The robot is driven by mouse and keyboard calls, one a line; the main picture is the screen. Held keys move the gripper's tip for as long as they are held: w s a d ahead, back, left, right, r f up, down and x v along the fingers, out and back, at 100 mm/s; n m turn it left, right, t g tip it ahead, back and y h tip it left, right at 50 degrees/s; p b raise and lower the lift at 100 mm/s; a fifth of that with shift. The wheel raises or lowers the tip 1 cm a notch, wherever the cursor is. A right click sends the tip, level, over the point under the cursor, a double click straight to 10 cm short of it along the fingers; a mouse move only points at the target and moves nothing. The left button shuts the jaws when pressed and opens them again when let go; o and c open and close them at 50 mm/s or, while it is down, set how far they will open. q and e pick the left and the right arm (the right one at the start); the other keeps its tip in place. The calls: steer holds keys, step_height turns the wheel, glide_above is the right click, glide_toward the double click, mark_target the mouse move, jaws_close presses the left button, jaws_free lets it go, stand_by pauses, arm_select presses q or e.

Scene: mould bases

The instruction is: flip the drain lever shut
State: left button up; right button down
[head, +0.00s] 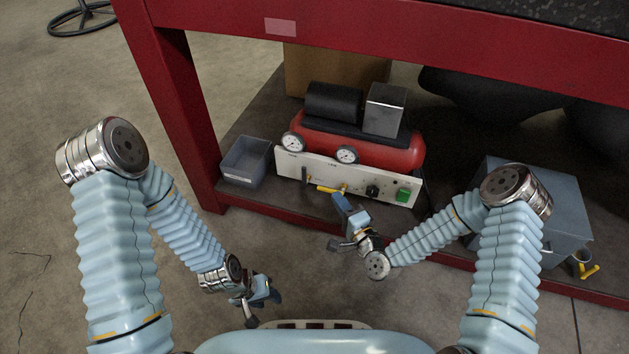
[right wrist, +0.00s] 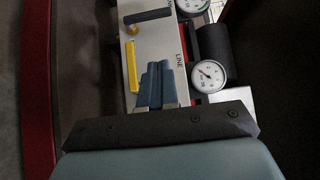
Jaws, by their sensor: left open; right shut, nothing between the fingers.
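A pale control panel (head: 330,176) fronts the red compressor on the low shelf. A dark lever (head: 304,174) stands upright at its left, and the right wrist view also shows it (right wrist: 148,16). A yellow lever (head: 328,189) lies along the panel beside it, below the word LINE in the right wrist view (right wrist: 134,67). I cannot read which is labelled drain. My right gripper (head: 340,201) is shut and empty in front of the panel, its blue fingers (right wrist: 160,82) beside the yellow lever; contact cannot be told. My left gripper (head: 263,300) is open and empty, low over the floor.
The panel also carries a black knob (head: 372,191) and a green switch (head: 403,195). A grey bin (head: 244,161) stands to its left, a grey-blue box (head: 560,216) to the right. The red bench beam (head: 400,47) and leg (head: 183,110) frame the shelf.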

mark_target(305, 175)
steer(key=w+a, duration=0.6)
steer(key=w, duration=0.1)
steer(key=shift+a, duration=0.4)
steer(key=shift+w+r, duration=0.1)
